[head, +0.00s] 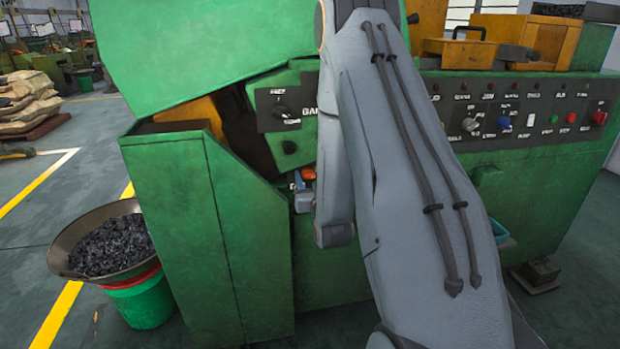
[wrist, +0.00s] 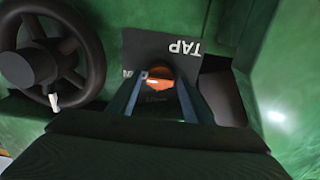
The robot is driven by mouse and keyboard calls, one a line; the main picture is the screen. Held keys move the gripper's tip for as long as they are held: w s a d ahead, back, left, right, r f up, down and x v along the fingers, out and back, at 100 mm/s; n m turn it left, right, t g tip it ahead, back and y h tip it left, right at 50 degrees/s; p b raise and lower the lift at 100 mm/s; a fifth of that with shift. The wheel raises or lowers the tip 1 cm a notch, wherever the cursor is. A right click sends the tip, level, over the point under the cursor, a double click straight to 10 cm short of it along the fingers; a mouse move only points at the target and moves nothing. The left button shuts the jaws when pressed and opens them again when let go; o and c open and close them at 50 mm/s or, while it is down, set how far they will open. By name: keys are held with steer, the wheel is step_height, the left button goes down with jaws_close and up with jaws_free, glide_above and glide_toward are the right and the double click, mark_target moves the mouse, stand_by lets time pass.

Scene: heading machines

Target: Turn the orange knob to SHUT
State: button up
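The orange knob (wrist: 159,82) sits on a dark plate (wrist: 158,50) marked TAP, which appears upside down in the wrist view. My gripper (wrist: 160,78) reaches to the plate, with one blue finger on each side of the knob. The fingertips are close to the knob's sides; I cannot tell whether they touch it. Small lettering below the knob is too blurred to read, and part of the plate is behind the fingers. In the head view a bit of orange (head: 308,174) shows beside my arm, which hides most of that spot.
A black handwheel (wrist: 53,68) is close on the left in the wrist view. Green machine walls (wrist: 285,85) flank the plate. In the head view, a control panel (head: 525,108) stands right of my arm and a pan of dark pieces (head: 110,246) is at left.

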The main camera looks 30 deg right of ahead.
steer(key=c, duration=0.8)
steer(key=shift+n, duration=0.4)
steer(key=n+b, duration=0.1)
steer(key=n, duration=0.2)
steer(key=shift+a+n, duration=0.1)
steer(key=shift+n, duration=0.3)
steer(key=n+b, duration=0.1)
steer(key=n, duration=0.3)
steer(key=shift+f, duration=0.1)
steer(key=n, duration=0.5)
steer(key=shift+a+b, duration=0.1)
steer(key=shift+b, duration=0.3)
steer(key=shift+f+n+b, duration=0.1)
steer(key=shift+n+b, duration=0.3)
steer(key=shift+n, duration=1.5)
